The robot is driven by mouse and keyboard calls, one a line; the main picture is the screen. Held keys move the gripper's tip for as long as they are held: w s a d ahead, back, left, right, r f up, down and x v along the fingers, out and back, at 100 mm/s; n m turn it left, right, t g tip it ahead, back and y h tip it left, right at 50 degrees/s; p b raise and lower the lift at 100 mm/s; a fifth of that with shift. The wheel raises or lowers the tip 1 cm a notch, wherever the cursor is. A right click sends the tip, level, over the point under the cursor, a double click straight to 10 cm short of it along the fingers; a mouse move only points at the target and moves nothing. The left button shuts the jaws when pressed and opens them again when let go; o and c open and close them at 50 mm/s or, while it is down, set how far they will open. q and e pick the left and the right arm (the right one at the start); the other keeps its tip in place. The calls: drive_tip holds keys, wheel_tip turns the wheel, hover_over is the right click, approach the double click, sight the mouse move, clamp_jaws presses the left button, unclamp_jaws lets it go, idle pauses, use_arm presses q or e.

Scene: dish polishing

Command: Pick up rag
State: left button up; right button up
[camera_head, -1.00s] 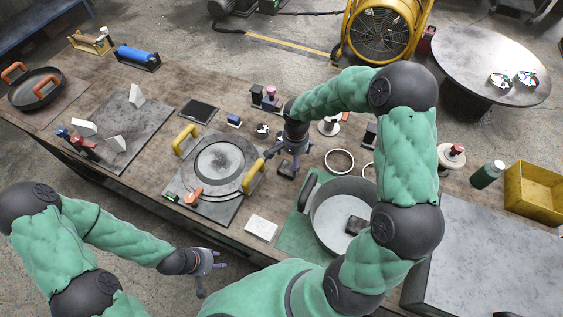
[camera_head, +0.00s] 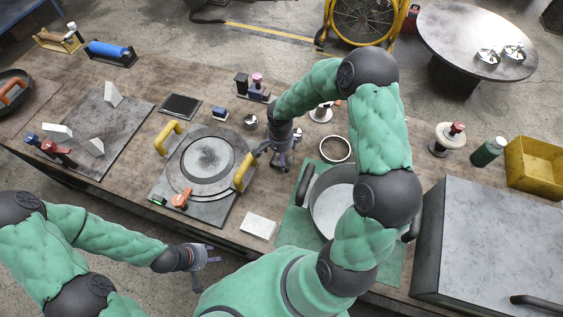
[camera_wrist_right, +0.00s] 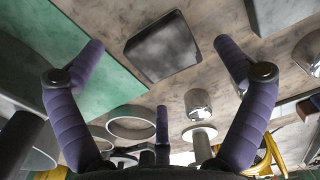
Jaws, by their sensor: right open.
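A dark grey square pad, which looks like the rag (camera_wrist_right: 163,47), lies flat on the wooden table in the right wrist view. My right gripper (camera_wrist_right: 157,55) is open, its purple fingers spread on either side of the pad with nothing between them. In the head view the right gripper (camera_head: 279,153) hangs over the table, beside the yellow handle of a round plate fixture, and largely covers the pad. I cannot tell the exact height between fingers and pad. My left gripper (camera_head: 205,262) is open and empty in front of the table's near edge.
A large metal pan (camera_head: 326,205) on a green mat (camera_head: 290,228) stands right of the gripper, partly hidden by my right arm. The plate fixture (camera_head: 207,163) is to the left. A white block (camera_head: 258,226) lies in front. A metal ring (camera_head: 335,149) lies nearby.

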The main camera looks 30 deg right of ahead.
drive_tip(key=shift+d+f, duration=0.15)
drive_tip(key=shift+f, duration=2.5)
drive_tip(key=shift+c, duration=0.3)
drive_tip(key=c, duration=1.2)
